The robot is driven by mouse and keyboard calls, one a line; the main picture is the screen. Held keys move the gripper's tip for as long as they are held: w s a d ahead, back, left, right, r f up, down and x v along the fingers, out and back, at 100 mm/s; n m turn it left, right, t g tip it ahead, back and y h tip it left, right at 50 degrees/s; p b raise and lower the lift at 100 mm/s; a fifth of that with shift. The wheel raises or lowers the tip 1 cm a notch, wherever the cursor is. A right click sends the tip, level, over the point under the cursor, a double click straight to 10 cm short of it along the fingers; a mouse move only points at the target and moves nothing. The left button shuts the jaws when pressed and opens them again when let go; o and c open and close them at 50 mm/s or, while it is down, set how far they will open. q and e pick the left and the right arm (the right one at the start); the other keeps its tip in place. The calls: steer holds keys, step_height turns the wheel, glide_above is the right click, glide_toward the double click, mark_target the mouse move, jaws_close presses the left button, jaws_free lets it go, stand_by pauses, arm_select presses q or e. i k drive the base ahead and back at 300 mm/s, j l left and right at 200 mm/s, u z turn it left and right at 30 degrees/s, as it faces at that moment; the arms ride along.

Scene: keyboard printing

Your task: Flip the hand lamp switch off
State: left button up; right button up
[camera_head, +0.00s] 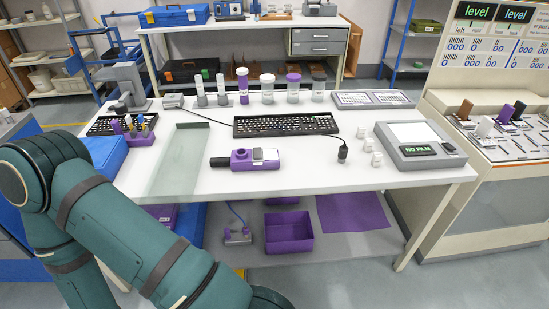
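A purple device with a black end on its left and a pale panel on its right (250,159) lies on the front middle of the white table. It may be the hand lamp; I cannot tell for sure. Its switch is too small to make out, and I cannot tell whether it is on or off. My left arm, dark green, fills the lower left and hides the table's left front corner. Its gripper is out of the picture. My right arm and gripper are not in view.
The white table (205,183) also holds a black keyboard (285,125), a small black plug-like piece on a cord (343,152), several jars, and a grey device reading "NO FILM" (419,150). A purple bin (289,232) stands on the lower shelf. The table's front middle is mostly clear.

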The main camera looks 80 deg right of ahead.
mark_target(256, 151)
steer(key=z, duration=2.55)
